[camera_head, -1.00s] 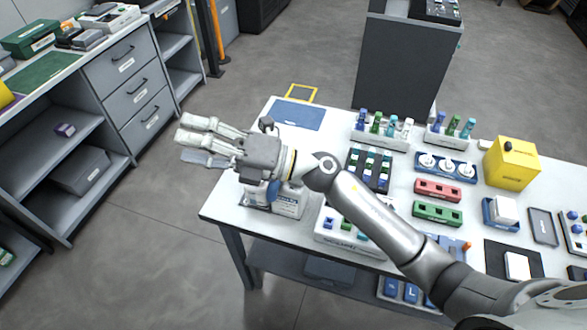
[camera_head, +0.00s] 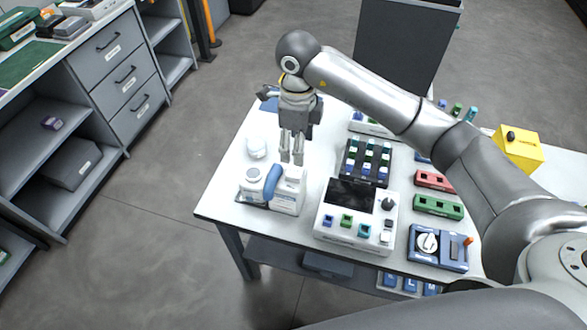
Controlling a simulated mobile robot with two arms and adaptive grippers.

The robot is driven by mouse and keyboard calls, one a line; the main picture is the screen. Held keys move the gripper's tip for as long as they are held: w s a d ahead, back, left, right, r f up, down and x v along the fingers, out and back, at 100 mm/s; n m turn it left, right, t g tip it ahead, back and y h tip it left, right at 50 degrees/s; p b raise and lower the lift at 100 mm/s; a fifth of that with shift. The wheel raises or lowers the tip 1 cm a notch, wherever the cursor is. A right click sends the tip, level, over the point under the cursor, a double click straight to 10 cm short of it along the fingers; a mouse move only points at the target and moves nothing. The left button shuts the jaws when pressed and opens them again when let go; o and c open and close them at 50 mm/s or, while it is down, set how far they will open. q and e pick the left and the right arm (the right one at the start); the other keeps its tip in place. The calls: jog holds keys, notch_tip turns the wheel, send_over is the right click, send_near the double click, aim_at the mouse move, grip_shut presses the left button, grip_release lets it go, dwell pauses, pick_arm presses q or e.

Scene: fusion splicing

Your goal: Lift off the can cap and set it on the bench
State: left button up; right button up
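My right gripper (camera_head: 292,162) points down at the back left part of the bench (camera_head: 225,205). Its two fingers are a little apart, and I see nothing between them. Just below the tips stands a white container (camera_head: 290,195) with a label. Left of it is a short white canister with a grey round top (camera_head: 252,175). A blue curved piece (camera_head: 274,180) stands between the two. A white rounded piece (camera_head: 257,147) sits behind them, left of the fingers. I cannot tell which of these is the can cap. My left gripper is not in view.
A white splicer unit with a dark screen (camera_head: 352,195) stands to the right, with a black rack (camera_head: 367,160) behind it. Red (camera_head: 434,181) and green (camera_head: 438,207) blocks and a blue device (camera_head: 437,247) lie farther right. The bench's left front corner is clear.

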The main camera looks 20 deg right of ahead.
jog(key=p, duration=0.1)
send_over(296, 171)
notch_tip(296, 171, down, 4)
jog(key=shift+d+f, duration=0.1)
jog(key=shift+f, duration=0.05)
notch_tip(296, 171, down, 5)
jog(key=p, duration=0.3)
jog(key=shift+r, duration=0.2)
jog(key=shift+f, duration=0.35)
jog(key=shift+c, duration=0.4)
jog(key=c, duration=0.8)
